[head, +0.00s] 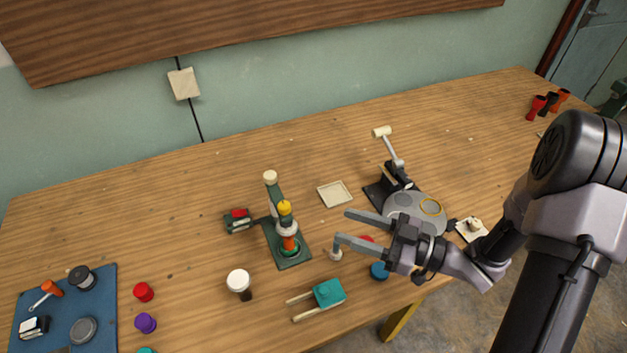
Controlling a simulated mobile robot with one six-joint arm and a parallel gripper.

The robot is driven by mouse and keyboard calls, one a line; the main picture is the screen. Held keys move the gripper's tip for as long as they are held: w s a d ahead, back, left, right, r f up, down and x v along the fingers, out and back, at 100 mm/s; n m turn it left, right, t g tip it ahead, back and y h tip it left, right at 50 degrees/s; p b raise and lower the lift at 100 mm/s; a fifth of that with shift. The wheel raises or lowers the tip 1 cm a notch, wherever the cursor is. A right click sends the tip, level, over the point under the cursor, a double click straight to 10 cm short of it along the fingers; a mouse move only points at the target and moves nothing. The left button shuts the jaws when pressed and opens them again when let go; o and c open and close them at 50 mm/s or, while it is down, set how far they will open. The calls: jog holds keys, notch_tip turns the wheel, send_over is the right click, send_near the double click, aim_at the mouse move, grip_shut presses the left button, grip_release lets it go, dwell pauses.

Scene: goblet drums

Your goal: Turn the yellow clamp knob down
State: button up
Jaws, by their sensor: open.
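Below the knob are a pale collar and an orange part over the stand's base. My gripper (341,224) reaches in from the right, with its two fingers apart and nothing between them. Its fingertips point left toward the stand and are to the right of the knob, apart from it in the picture. I cannot tell how their height compares with the knob's.
A white-topped cup (239,282) and a teal block with two prongs (328,293) stand in front of the stand. A small dark box with a red top (239,220) is left of it. A pale square tile (334,194) lies behind my fingers. A blue mat (100,300) holds small items at left.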

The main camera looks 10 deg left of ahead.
aim_at(275, 206)
jog(key=b+x, duration=0.1)
jog(key=x, duration=0.4)
jog(key=b+x, duration=0.2)
jog(key=x, duration=0.4)
jog(key=s+b+x, duration=0.1)
jog(key=b+x, duration=0.1)
jog(key=x, duration=0.4)
jog(key=shift+a, duration=0.15)
jog(key=shift+w+a+r, duration=0.1)
jog(key=shift+a+r, duration=0.05)
jog(key=shift+a, duration=0.3)
jog(key=shift+c, duration=0.2)
grip_shut()
